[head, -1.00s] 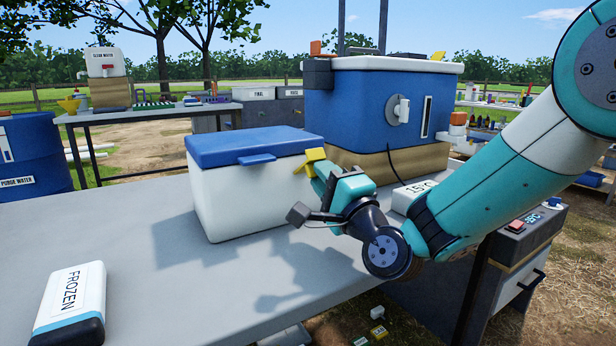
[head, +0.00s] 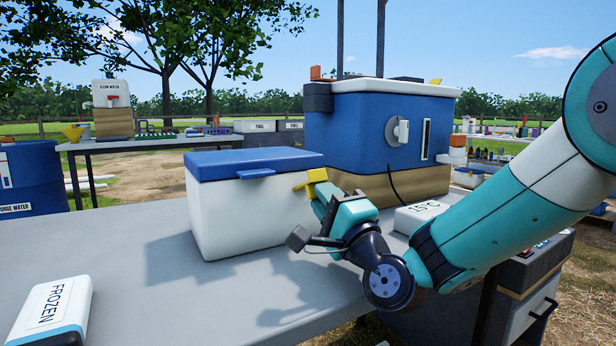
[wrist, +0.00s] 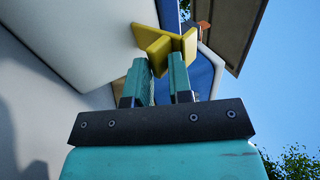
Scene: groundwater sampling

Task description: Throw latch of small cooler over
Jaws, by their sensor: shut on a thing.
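The small cooler (head: 230,215) stands on the grey table, a white box with a shut blue lid (head: 250,163) and a blue tab at the lid's front edge. A yellow latch (head: 316,178) is at its right end, and it also shows in the wrist view (wrist: 146,38). My gripper (head: 324,192) is at that right end, with its fingers closed on the yellow latch. In the wrist view my gripper's two fingers (wrist: 161,72) reach up to the yellow piece, beside the white cooler wall. The latch's joint with the cooler is partly hidden.
A large blue cooler (head: 365,130) stands close behind. A white 15°C block (head: 420,214) lies right of my wrist. A FROZEN ice pack (head: 50,312) lies at the table's front left. The table (head: 130,265) is clear left of the small cooler.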

